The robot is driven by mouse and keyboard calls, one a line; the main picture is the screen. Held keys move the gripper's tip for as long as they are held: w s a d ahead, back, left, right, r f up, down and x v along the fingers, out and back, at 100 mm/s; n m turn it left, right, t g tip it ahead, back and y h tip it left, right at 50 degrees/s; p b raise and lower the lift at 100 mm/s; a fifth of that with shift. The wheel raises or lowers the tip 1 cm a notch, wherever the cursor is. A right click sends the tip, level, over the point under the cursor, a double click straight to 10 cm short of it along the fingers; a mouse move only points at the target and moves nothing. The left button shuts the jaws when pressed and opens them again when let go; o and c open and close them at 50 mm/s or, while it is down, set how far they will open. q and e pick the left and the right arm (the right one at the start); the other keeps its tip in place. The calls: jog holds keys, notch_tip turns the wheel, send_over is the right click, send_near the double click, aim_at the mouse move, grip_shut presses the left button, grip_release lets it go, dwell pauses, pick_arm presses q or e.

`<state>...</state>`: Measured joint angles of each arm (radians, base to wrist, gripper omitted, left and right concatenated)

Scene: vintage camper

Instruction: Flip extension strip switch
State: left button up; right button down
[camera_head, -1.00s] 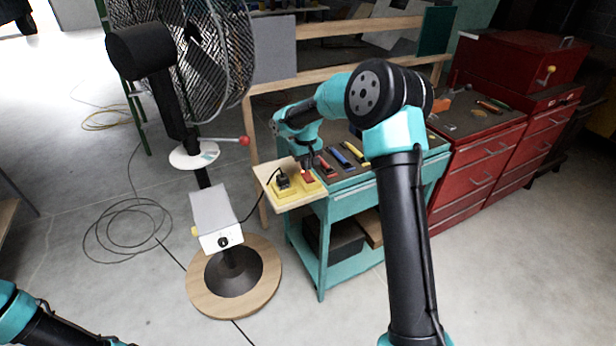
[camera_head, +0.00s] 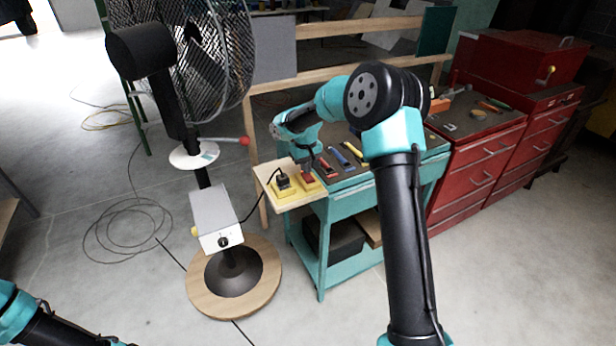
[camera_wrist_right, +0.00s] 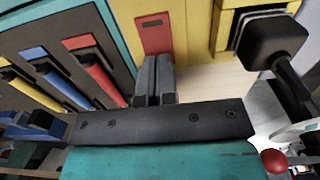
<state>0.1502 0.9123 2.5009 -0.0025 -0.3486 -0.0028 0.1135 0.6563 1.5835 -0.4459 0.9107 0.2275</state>
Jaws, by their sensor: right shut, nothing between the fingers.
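The yellow extension strip (camera_head: 284,192) lies on a pale wooden board (camera_head: 290,203) at the left end of the teal workbench. Its red switch (camera_wrist_right: 155,34) is at one end, and a black plug (camera_head: 283,181) sits in the strip. My right gripper (camera_wrist_right: 155,72) is shut and empty, with its fingertips right at the edge of the red switch; I cannot tell whether they touch it. In the head view the right gripper (camera_head: 307,168) is small and partly covers the switch. My left arm shows at the lower left, but its gripper is out of view.
Red, blue and yellow-handled tools (camera_head: 341,157) lie on the workbench beside the strip. A large fan (camera_head: 205,60) with a white control box (camera_head: 215,215) stands left of it. Red tool cabinets (camera_head: 480,160) stand to the right. A cable runs from the plug.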

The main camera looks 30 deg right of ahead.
jog(key=shift+f, duration=0.55)
dwell(0.4)
jog(key=shift+r, duration=0.1)
jog(key=shift+r, duration=3.45)
jog(key=shift+a, duration=0.1)
